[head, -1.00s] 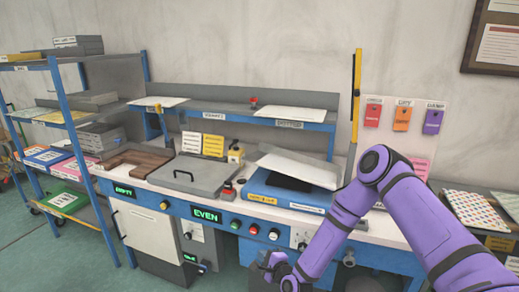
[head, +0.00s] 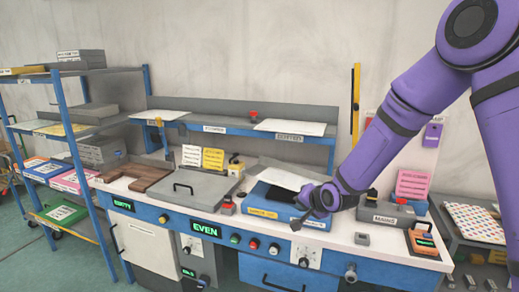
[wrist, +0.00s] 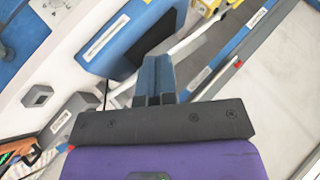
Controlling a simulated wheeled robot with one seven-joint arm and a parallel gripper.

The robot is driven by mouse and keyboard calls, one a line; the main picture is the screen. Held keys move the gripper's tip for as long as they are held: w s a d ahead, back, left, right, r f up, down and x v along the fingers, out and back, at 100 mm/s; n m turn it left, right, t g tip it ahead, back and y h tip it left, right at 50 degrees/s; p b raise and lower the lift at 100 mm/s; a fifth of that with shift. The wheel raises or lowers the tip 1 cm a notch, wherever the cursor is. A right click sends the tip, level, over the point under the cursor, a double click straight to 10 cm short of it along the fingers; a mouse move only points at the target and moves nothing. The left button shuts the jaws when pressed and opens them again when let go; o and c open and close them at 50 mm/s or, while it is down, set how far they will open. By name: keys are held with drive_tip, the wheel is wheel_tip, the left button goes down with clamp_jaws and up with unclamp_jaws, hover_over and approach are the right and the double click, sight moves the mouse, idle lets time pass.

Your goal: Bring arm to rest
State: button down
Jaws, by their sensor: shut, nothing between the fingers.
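My purple arm reaches in from the right in the head view. The blue unit (wrist: 130,35) lies just beyond the fingers there. My forearm hides part of the bench and the back wall.
A grey lidded station (head: 188,186) and a brown piece (head: 135,177) sit on the bench's left. A blue shelf rack (head: 70,150) stands at far left.

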drive_tip(key=s+d+r+n+g+h, duration=0.1)
drive_tip(key=s+d+r+n+h, duration=0.1)
drive_tip(key=s+d+r, duration=0.55)
drive_tip(key=s+d+r+n+g+h, duration=0.15)
drive_tip(key=s+d+r, duration=0.25)
drive_tip(key=s+r, duration=0.55)
drive_tip(key=s+d+r+n, duration=0.1)
drive_tip(key=s+d+r, duration=0.2)
drive_tip(key=s, duration=0.7)
drive_tip(key=s+d+r+n+g+h, duration=0.1)
drive_tip(key=s+r, duration=0.3)
drive_tip(key=s, duration=0.7)
drive_tip(key=shift+s+d, duration=0.15)
drive_tip(key=shift+d, duration=0.75)
